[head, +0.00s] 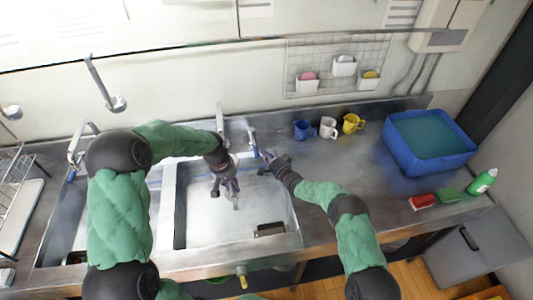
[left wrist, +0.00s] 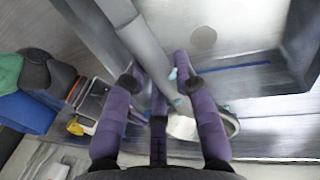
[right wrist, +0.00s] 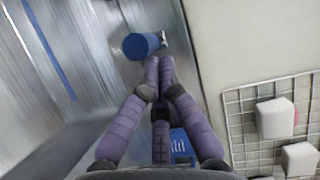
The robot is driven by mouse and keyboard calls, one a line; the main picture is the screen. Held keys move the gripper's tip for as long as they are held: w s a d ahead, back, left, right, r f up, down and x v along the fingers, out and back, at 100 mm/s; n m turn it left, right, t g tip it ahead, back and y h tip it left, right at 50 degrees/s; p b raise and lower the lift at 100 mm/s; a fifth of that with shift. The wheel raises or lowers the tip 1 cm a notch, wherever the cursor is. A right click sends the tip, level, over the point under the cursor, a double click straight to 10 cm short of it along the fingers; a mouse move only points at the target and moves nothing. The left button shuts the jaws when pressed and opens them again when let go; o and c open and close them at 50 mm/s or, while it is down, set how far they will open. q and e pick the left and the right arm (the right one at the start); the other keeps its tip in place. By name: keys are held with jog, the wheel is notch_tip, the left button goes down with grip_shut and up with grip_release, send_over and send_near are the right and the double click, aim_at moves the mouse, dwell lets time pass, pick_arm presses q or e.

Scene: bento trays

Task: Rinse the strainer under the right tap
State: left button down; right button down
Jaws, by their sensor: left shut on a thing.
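My left gripper (head: 233,200) is over the right basin (head: 262,212), below the right tap (head: 220,120), and shut on the strainer. In the left wrist view a pale, round, rimmed part of the strainer (left wrist: 186,129) shows near the fingers; its handle is mostly hidden, and I cannot tell its tilt. My right gripper (head: 265,155) is at the back right of that basin, beside an upright metal piece with a blue handle (head: 254,152). In the right wrist view its fingertips meet just short of that blue handle (right wrist: 139,46). I cannot tell whether they touch it. No water is discernible.
Blue, white and yellow mugs (head: 328,128) stand behind my right arm. A blue tub (head: 400,165) is at the right, with sponges (head: 422,202) and a green bottle (head: 482,182) before it. A ladle (head: 118,103) hangs at left. A dish rack (head: 15,190) stands far left.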

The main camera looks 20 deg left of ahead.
jog(key=w+d+v, duration=0.1)
jog(key=v, duration=1)
jog(key=shift+d+r, duration=0.2)
jog(key=shift+r, duration=0.1)
pick_arm(q)
jog(key=s+d, duration=0.3)
jog(key=d, duration=0.4)
jog(key=shift+s, duration=0.25)
pick_arm(e)
jog(key=shift+r, duration=0.15)
dwell(0.5)
pick_arm(q)
jog(key=shift+d, duration=0.1)
